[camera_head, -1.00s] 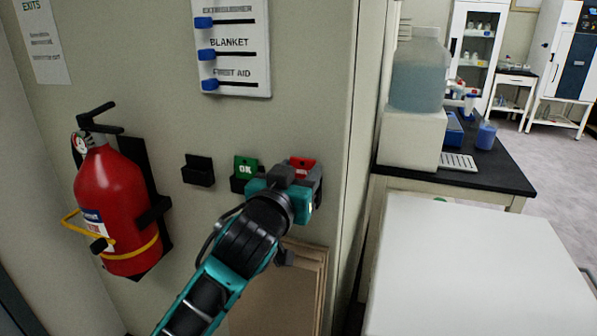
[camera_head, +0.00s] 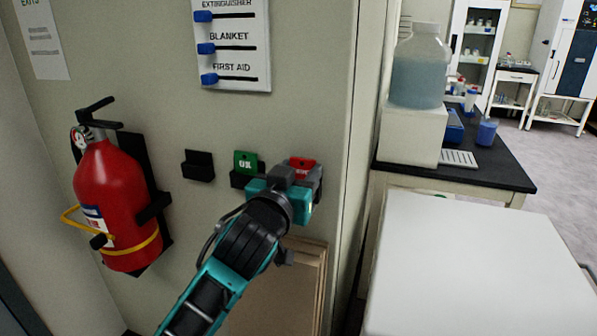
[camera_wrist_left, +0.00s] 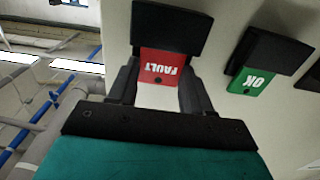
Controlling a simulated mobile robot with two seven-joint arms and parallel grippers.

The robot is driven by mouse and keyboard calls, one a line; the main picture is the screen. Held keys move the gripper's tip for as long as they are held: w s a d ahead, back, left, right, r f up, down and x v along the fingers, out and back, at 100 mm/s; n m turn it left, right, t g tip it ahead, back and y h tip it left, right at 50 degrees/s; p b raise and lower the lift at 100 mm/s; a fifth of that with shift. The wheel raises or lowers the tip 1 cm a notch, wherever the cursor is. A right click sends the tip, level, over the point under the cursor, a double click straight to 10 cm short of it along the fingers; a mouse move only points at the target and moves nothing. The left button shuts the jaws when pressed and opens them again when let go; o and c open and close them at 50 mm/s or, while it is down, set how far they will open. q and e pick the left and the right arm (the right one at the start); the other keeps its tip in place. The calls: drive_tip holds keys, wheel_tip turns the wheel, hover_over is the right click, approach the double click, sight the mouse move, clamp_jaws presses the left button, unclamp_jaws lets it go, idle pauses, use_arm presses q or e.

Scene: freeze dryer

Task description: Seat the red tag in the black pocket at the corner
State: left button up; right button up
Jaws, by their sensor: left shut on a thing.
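The red tag (camera_head: 301,166), marked FAULT, shows above my left gripper (camera_head: 296,182) at the right of the wall row. In the left wrist view the red tag (camera_wrist_left: 160,68) appears upside down between the fingers of my left gripper (camera_wrist_left: 158,88), which is shut on it. The black pocket (camera_wrist_left: 172,28) is right at the tag's printed end, and that end meets or passes behind its edge; I cannot tell how deep it sits. In the head view my gripper hides this pocket. My right gripper is out of view.
A green OK tag (camera_head: 245,161) stands in the middle pocket, close beside my gripper. An empty black pocket (camera_head: 198,165) is further left. A red extinguisher (camera_head: 115,205) hangs at the left. Brown panels (camera_head: 290,290) stand below; a white surface (camera_head: 480,265) is at the right.

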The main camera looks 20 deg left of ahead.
use_arm(q)
drive_tip(key=o, duration=1.1)
drive_tip(key=shift+c, duration=0.2)
drive_tip(key=shift+s, duration=0.15)
drive_tip(key=shift+s+a+p, duration=0.1)
drive_tip(key=shift+s+p, duration=0.45)
drive_tip(key=shift+s, duration=2.35)
drive_tip(key=s+f+m+g+h, duration=0.1)
drive_tip(key=s+f+g, duration=0.1)
drive_tip(key=f, duration=0.7)
drive_tip(key=s+f+m+g, duration=0.1)
drive_tip(key=s+f+g, duration=0.1)
drive_tip(key=f, duration=0.6)
drive_tip(key=s+a+f+g+p, duration=0.1)
drive_tip(key=s+f+g, duration=0.2)
drive_tip(key=s+f, duration=1.1)
wheel_tip(320, 180, down, 2)
drive_tip(key=shift+a+f, duration=0.2)
drive_tip(key=shift+a, duration=0.1)
